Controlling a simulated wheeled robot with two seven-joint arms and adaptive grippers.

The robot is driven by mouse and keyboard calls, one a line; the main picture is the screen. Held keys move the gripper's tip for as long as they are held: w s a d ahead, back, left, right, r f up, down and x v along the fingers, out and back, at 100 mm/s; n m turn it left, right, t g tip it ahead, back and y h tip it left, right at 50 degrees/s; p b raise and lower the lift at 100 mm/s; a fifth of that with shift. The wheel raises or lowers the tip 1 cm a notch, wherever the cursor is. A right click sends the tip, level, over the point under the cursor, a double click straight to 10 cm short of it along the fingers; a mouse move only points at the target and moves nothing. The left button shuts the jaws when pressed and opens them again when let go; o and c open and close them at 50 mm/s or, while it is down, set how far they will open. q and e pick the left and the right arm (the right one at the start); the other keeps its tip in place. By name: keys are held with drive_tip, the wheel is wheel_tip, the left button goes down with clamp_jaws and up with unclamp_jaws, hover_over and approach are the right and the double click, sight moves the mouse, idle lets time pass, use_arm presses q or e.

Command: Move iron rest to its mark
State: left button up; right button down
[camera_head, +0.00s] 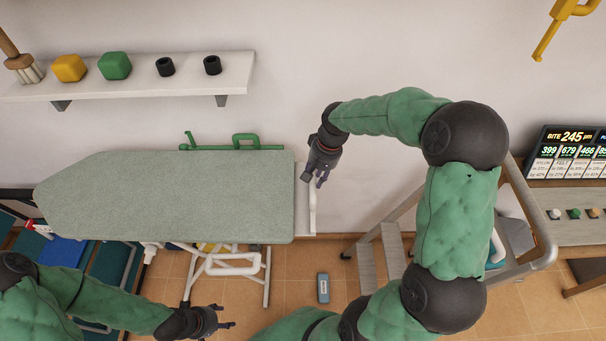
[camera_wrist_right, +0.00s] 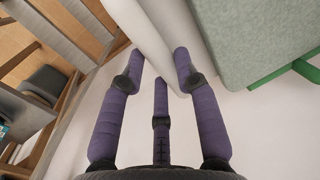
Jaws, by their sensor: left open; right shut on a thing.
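The iron rest (camera_head: 312,218) is a pale panel with a white rail at the right end of the grey-green ironing board (camera_head: 170,195). My right gripper (camera_head: 315,182) is at the far end of the rail. In the right wrist view its purple fingers are shut around the rounded white rail of the rest (camera_wrist_right: 147,28), and the board's edge (camera_wrist_right: 240,45) lies beside it. My left gripper (camera_head: 225,323) is open and empty, low in front of the board. I cannot make out a mark for the rest.
A green bent rail (camera_head: 245,142) runs along the board's back edge. A wall shelf (camera_head: 190,78) with blocks and black cylinders hangs above. A wooden step ladder (camera_head: 393,250) stands right, partly behind my right arm. A small grey object (camera_head: 323,287) lies on the tiled floor.

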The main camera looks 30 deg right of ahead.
drive_tip(key=s+d+p, duration=0.1)
drive_tip(key=s+d, duration=0.6)
drive_tip(key=d, duration=0.6)
drive_tip(key=shift+s, duration=0.4)
drive_tip(key=shift+r, duration=0.1)
drive_tip(key=c, duration=0.9)
unclamp_jaws()
wheel_tip(320, 180, up, 12)
drive_tip(key=s+d, duration=0.1)
drive_tip(key=d, duration=0.1)
drive_tip(key=shift+s, duration=0.15)
